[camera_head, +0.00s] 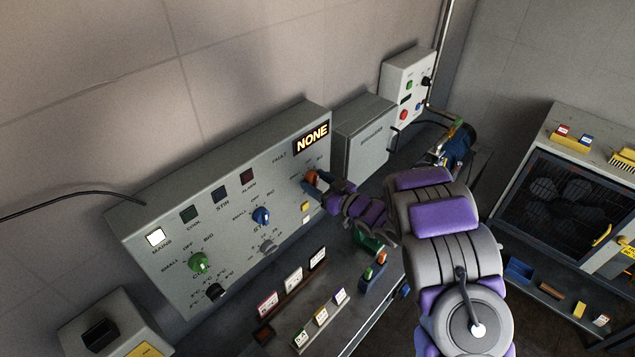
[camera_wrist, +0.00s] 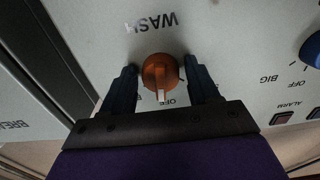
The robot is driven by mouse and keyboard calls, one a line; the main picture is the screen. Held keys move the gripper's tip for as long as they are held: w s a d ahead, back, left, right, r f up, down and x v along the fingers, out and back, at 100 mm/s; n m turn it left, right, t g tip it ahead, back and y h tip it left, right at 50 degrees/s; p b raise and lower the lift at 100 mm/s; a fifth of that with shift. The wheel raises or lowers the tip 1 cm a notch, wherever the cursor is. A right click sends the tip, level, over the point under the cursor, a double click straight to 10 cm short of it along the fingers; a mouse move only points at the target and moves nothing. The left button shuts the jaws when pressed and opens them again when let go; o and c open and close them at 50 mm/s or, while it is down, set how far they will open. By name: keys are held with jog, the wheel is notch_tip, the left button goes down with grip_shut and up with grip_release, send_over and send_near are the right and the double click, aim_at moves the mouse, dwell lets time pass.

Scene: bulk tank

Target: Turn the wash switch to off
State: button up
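The wash switch (camera_wrist: 159,72) is an orange round knob with a raised grip bar, under the upside-down word WASH in the wrist view. Its white-tipped bar points down in that view, close to a partly covered OFF label. My gripper (camera_wrist: 162,76) is open, with one dark finger on each side of the knob and small gaps between fingers and knob. In the head view the orange switch (camera_head: 312,177) shows at the right end of the grey control panel (camera_head: 180,220), with my gripper (camera_head: 315,185) at it, partly covering it.
The panel also carries a green knob (camera_head: 198,262), a blue knob (camera_head: 262,215) and a lit NONE display (camera_head: 312,138). A grey box (camera_head: 362,138) stands right of the panel. Small labelled cards on a rack (camera_head: 292,302) stand below. A fan cabinet (camera_head: 570,190) is at right.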

jog(key=c, duration=0.8)
jog(key=shift+n+b, duration=0.8)
jog(key=shift+b, duration=0.05)
jog(key=o, duration=1)
jog(key=v, duration=1.7)
jog(key=shift+s+d+f, duration=0.1)
jog(key=shift+d, duration=0.15)
